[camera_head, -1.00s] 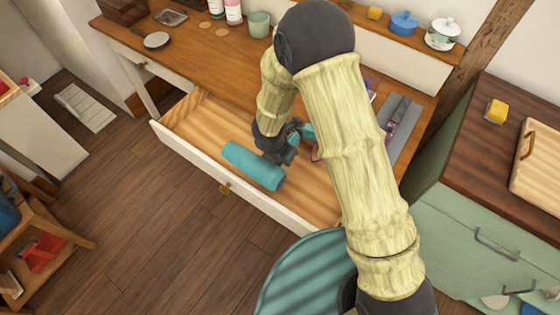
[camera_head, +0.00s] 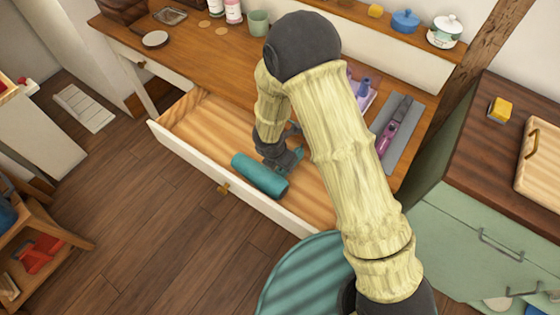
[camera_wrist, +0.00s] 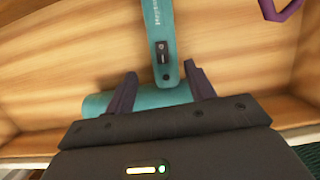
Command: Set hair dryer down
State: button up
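The teal hair dryer (camera_head: 258,177) is in the open wooden drawer (camera_head: 196,118), its barrel near the drawer's white front. In the wrist view its handle (camera_wrist: 160,40) runs across the drawer floor away from my gripper, and part of its barrel (camera_wrist: 98,103) shows beside the left finger. My gripper (camera_head: 280,158) is low in the drawer at the dryer. In the wrist view my gripper's (camera_wrist: 160,85) two dark fingers stand apart on either side of the handle. A gap shows at the left finger; the right finger is close to the handle, contact unclear.
The desk top (camera_head: 200,50) above the drawer holds a green cup (camera_head: 258,22), bottles and a grey tray (camera_head: 400,140) with a purple tool. A purple loop (camera_wrist: 282,8) shows in the wrist view. The drawer's left part is bare. A green cabinet (camera_head: 465,215) stands right.

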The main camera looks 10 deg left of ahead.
jog(key=shift+r, duration=0.15)
jog(key=shift+a+r+p, duration=0.1)
jog(key=shift+r+p, duration=0.5)
jog(key=d+p+v, duration=0.1)
jog(key=p+v, duration=0.2)
jog(key=v, duration=0.8)
jog(key=shift+a, duration=0.45)
jog(key=shift+r, duration=0.1)
jog(key=s+d+r+m, duration=0.1)
jog(key=d+r+m, duration=0.3)
jog(key=d+m, duration=0.5)
jog(key=s+d+r+m, duration=0.2)
jog(key=d+r+m, duration=0.3)
jog(key=d+m, duration=0.3)
jog(key=s+d+r+m+y, duration=0.1)
jog(key=d+r+m, duration=0.3)
jog(key=d+m, duration=0.5)
jog(key=m, duration=0.5)
jog(key=shift+s+d+r, duration=0.3)
jog(key=shift+d+r, duration=0.05)
jog(key=shift+r, duration=0.05)
